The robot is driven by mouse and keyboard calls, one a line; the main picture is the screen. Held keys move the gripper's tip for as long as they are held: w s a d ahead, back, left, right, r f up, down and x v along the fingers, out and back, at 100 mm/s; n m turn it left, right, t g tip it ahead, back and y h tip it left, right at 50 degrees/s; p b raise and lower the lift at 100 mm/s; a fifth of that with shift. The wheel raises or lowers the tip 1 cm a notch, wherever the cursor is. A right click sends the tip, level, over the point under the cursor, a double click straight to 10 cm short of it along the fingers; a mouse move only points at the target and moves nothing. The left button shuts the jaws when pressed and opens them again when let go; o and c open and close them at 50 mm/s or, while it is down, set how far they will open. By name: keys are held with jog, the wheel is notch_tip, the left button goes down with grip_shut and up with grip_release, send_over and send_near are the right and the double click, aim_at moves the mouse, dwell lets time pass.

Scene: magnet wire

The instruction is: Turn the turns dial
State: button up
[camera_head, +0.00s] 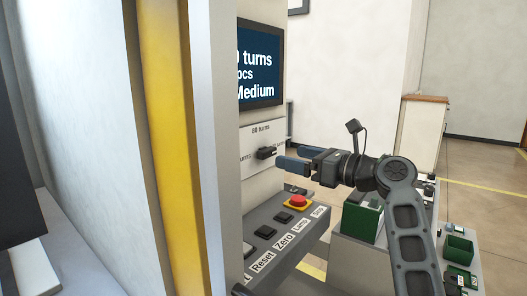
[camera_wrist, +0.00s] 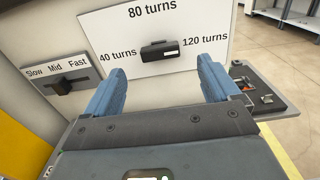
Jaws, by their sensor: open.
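The turns dial (camera_wrist: 160,50) is a black bar-shaped knob on a white plate (camera_wrist: 112,28) marked 40 turns at left, 80 turns on top and 120 turns at right. It lies about level, its white-marked end toward 120 turns. It also shows in the head view (camera_head: 265,153). My gripper (camera_head: 284,156) is open, its blue fingers pointing at the panel. In the wrist view my gripper (camera_wrist: 158,75) has one finger on each side below the dial, with a visible gap between them. I cannot tell the exact distance to the dial.
A Slow-Mid-Fast selector (camera_wrist: 68,83) is left of the dial plate. Below is a console (camera_head: 262,220) with black buttons and a red stop button (camera_head: 298,201). A screen (camera_head: 260,65) hangs above. A yellow post (camera_head: 170,130) stands left; green bins (camera_head: 362,218) are at right.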

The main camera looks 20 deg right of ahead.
aim_at(271, 152)
jog(key=x, duration=0.7)
jog(key=shift+a+p, duration=0.1)
jog(key=shift+p, duration=0.2)
jog(key=c, duration=1.1)
jog(key=shift+o, duration=0.2)
